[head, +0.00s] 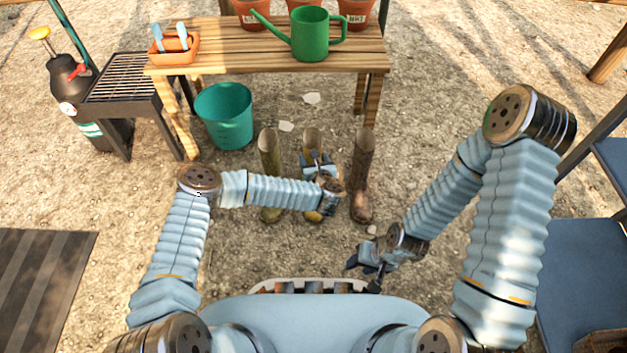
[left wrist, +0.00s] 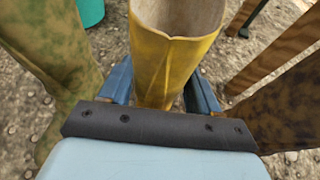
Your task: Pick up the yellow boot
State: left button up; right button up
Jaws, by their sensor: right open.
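The yellow boot (head: 312,136) stands upright on the ground, in the middle of a row of boots in the head view. My left gripper (head: 316,163) is at its shaft and hides part of it. In the left wrist view the yellow boot (left wrist: 170,60) rises between the two blue fingers of my left gripper (left wrist: 160,92), one on each side, below its open top. I cannot tell whether the fingers press on it. My right gripper (head: 364,268) is open and apart from the boots, low near the front of my base.
A green boot (head: 268,155) stands left of the yellow one and a brown boot (head: 361,170) stands right, both close. Behind are a wooden bench (head: 235,45) with a green watering can (head: 312,40) and a teal bucket (head: 224,115).

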pick_arm(q)
grip_shut()
